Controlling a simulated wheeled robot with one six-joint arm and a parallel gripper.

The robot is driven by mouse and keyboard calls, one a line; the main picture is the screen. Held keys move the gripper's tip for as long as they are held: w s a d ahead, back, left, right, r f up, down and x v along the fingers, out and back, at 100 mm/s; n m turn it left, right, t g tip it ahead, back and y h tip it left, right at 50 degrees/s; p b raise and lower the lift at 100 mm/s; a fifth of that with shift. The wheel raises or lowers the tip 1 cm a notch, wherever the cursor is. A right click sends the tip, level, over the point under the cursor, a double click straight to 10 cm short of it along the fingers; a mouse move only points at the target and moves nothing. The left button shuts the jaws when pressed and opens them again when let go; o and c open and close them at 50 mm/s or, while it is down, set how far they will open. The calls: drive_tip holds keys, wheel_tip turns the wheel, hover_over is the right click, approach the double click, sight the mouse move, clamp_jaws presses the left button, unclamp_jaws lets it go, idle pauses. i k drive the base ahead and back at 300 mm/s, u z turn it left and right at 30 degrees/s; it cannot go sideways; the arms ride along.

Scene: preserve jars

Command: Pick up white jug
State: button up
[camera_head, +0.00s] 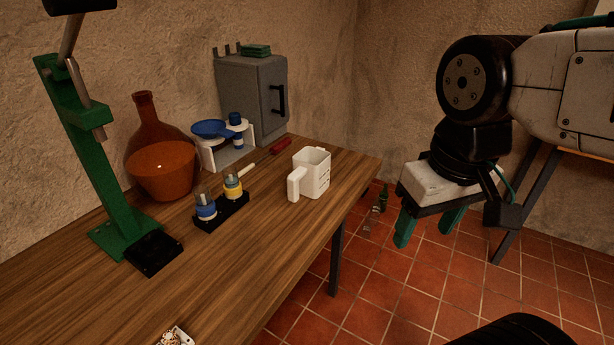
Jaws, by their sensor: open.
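The white jug (315,175) stands upright on the wooden table (262,238), near its right edge. Its handle is on its left side, toward the front, and its top is open. My gripper (427,229) is at the right, over the tiled floor and beyond the table's edge. Its green fingers point down and are apart, with nothing between them. It is well to the right of the jug and does not touch it.
Left of the jug stands a black holder (222,211) with blue and yellow-labelled bottles. Behind are a white scale with a blue pan (211,129), an orange flask (160,165), a grey cabinet (250,95) and a red object (281,146). A green press (95,160) stands left. The front table area is mostly clear.

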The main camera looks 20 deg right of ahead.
sight(310, 178)
drive_tip(key=z, duration=1)
drive_tip(key=k, duration=0.65)
drive_tip(key=u, duration=1.2)
drive_tip(key=i, duration=0.55)
drive_tip(key=u, duration=0.05)
